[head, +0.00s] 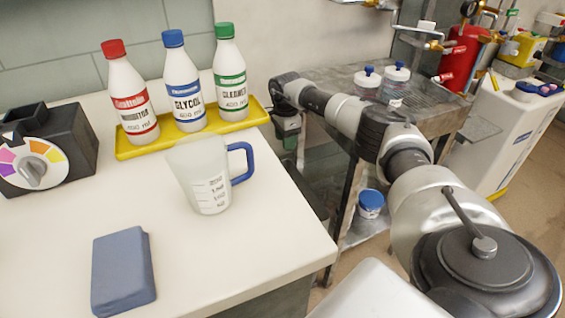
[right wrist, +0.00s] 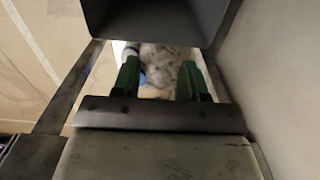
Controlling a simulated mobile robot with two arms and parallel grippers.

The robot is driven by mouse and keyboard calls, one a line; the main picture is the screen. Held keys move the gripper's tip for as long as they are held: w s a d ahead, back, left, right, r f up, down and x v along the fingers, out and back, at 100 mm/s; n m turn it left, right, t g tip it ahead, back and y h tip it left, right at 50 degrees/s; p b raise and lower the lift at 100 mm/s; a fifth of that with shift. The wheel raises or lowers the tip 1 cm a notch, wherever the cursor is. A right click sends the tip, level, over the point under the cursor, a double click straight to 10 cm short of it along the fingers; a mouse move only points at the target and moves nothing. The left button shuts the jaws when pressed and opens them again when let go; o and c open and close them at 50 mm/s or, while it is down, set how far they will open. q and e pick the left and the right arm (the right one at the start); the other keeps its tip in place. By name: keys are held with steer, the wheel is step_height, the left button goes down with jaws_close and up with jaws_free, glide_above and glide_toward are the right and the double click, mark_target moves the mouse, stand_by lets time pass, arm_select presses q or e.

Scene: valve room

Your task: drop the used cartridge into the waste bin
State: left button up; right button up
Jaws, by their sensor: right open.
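My right gripper (head: 287,140) hangs past the counter's right edge, beside the metal table, small and partly dark in the head view. In the right wrist view its two green fingers (right wrist: 160,82) are apart. Beyond them shows a pale, crumpled-looking surface (right wrist: 160,62); I cannot tell whether this is the inside of the waste bin. A small white and blue thing (right wrist: 132,52) shows by the left finger, too hidden to name. I cannot make out the used cartridge or the waste bin for certain in either view. My left gripper is not in view.
On the white counter (head: 260,262) stand a jug (head: 208,178) with a blue handle, a yellow tray (head: 127,148) with three bottles, a dial box (head: 75,140) and a blue-grey block (head: 123,270). A metal table (head: 440,118) holds two blue-capped jars. A blue-lidded tub (head: 370,204) sits below.

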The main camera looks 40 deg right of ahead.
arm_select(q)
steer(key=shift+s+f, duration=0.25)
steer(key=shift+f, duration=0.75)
arm_select(e)
step_height(320, 180, up, 4)
steer(key=shift+f, duration=0.1)
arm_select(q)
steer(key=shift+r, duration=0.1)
